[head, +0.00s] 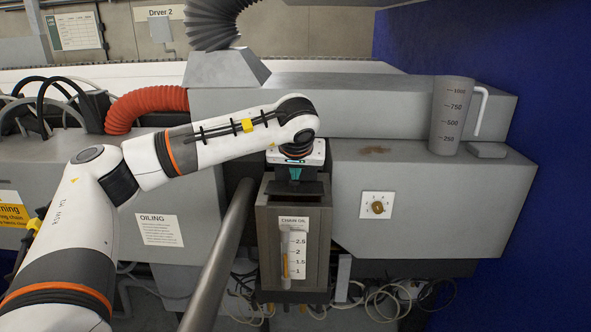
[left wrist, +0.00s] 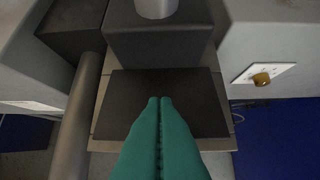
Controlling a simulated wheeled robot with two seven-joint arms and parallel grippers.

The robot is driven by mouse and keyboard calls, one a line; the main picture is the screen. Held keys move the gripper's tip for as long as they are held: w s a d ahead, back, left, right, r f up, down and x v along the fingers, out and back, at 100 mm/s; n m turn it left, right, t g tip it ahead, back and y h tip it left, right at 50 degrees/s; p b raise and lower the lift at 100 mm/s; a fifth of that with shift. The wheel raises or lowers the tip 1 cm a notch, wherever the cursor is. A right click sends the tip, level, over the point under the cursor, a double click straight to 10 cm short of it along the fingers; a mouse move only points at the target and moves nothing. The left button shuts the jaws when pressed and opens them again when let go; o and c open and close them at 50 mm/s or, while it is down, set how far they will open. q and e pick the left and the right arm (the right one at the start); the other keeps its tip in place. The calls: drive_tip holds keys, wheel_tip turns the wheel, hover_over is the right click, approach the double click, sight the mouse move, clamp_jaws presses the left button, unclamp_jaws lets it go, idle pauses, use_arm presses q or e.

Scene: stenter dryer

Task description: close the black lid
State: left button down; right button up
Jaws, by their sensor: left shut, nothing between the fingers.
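The black lid (left wrist: 205,95) shows in the left wrist view as a dark, flat-looking panel over the top of the chain oil tank (head: 265,235). In the head view a dark strip of it (head: 316,188) shows at the tank's top, partly behind my fingers. My left gripper (head: 295,177) points down over the tank's top, its teal fingers together and empty. In the left wrist view the fingertips (left wrist: 160,99) lie over the middle of the lid. I cannot tell whether they touch it. My right gripper is in neither view.
A thick grey pipe (head: 221,255) slants up just left of the tank. A grey measuring jug (head: 450,115) stands on the machine ledge at the right. A brass knob (head: 378,207) sits on the panel right of the tank. Loose cables (head: 385,300) lie below.

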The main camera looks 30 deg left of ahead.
use_arm(q)
drive_tip(key=f+b, duration=0.1)
drive_tip(key=b, duration=0.1)
drive_tip(key=s+f+t+b, duration=0.1)
drive_tip(key=b, duration=0.1)
drive_tip(key=shift+d+y, duration=0.3)
drive_tip(key=shift+s+d+f+b, duration=0.15)
drive_tip(key=shift+s+b, duration=0.1)
drive_tip(key=shift+b, duration=0.2)
